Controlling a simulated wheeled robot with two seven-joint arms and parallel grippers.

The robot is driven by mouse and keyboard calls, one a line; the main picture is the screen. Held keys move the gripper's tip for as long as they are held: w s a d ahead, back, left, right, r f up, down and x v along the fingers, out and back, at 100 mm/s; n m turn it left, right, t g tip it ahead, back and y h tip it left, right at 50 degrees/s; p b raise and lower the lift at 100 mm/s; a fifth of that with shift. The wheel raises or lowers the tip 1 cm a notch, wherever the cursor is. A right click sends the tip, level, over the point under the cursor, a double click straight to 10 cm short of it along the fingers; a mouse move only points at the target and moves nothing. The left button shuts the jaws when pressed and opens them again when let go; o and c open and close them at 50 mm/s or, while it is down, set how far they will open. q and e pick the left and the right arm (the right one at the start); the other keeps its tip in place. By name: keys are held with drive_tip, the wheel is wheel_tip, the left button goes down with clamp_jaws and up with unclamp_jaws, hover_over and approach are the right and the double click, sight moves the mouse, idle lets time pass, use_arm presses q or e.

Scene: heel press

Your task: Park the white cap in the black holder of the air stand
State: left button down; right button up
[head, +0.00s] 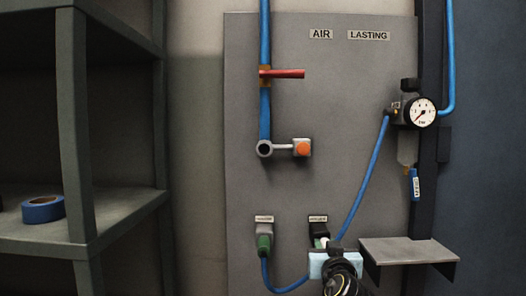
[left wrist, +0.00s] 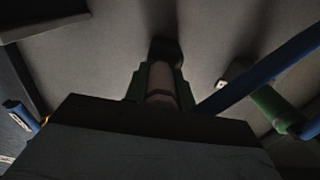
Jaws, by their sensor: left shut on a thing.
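The white cap (left wrist: 160,80) is a pale upright cylinder between the green fingertips of my left gripper (left wrist: 159,90) in the left wrist view. My left gripper is shut on it. The cap's far end meets the black holder (left wrist: 165,48); I cannot tell whether it is seated. In the head view the black holder (head: 318,228) is low on the grey air stand (head: 340,165), under a small label. My left gripper (head: 321,244) is just below it and hides most of the cap (head: 325,241). My right gripper is not in view.
A grey holder (head: 264,222) to the left carries a green connector (head: 264,244) with a blue hose (head: 285,288) looping near my gripper. A pressure gauge (head: 423,112) and a small grey shelf (head: 407,250) are at the right. A dark rack (head: 75,130) stands at the left.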

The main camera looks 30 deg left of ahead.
use_arm(q)
drive_tip(key=shift+d+f, duration=0.15)
drive_tip(key=shift+d, duration=0.1)
